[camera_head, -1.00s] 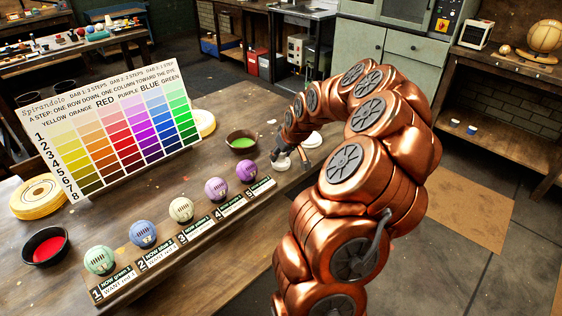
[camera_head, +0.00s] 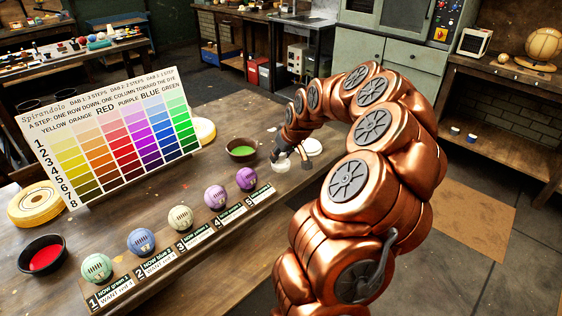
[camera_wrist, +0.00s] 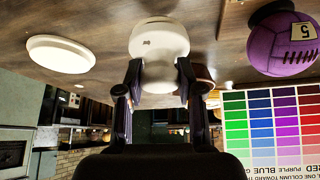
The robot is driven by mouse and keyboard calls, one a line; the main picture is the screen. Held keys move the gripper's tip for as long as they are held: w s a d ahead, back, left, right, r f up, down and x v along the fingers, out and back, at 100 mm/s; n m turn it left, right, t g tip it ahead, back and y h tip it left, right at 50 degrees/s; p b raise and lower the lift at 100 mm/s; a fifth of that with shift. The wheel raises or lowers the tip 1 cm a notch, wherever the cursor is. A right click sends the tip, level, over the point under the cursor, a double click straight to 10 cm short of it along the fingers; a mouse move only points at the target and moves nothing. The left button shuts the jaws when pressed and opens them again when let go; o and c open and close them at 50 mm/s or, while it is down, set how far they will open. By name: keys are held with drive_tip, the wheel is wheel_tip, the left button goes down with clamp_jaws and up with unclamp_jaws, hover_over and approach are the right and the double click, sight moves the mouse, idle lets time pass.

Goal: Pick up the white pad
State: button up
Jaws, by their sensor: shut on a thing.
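The white pad (camera_wrist: 160,40) has a broad round head and a narrower grip. In the wrist view my gripper (camera_wrist: 159,72) has one dark finger on each side of that grip and is shut on it. In the head view my gripper (camera_head: 290,157) is at the far end of the table, with the white pad (camera_head: 282,166) just below it. I cannot tell whether the pad touches the table. A second white disc (camera_wrist: 62,54) lies apart from it, also visible in the head view (camera_head: 312,146).
A bowl of green dye (camera_head: 241,151) stands close to my gripper. A purple ball (camera_head: 246,179) ends a rack of several balls nearby. A colour chart (camera_head: 110,140) stands behind, and a bowl of red dye (camera_head: 42,254) is at the left.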

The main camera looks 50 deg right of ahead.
drive_tip(key=shift+r, duration=0.35)
drive_tip(key=s+a+b, duration=0.1)
drive_tip(key=s+a, duration=0.1)
drive_tip(key=s, duration=0.5)
drive_tip(key=s+a+r+b, duration=0.1)
drive_tip(key=s+a+b, duration=0.1)
drive_tip(key=s, duration=0.6)
drive_tip(key=shift+a+r+b, duration=0.25)
drive_tip(key=shift+a+b, duration=0.05)
drive_tip(key=shift+a, duration=0.35)
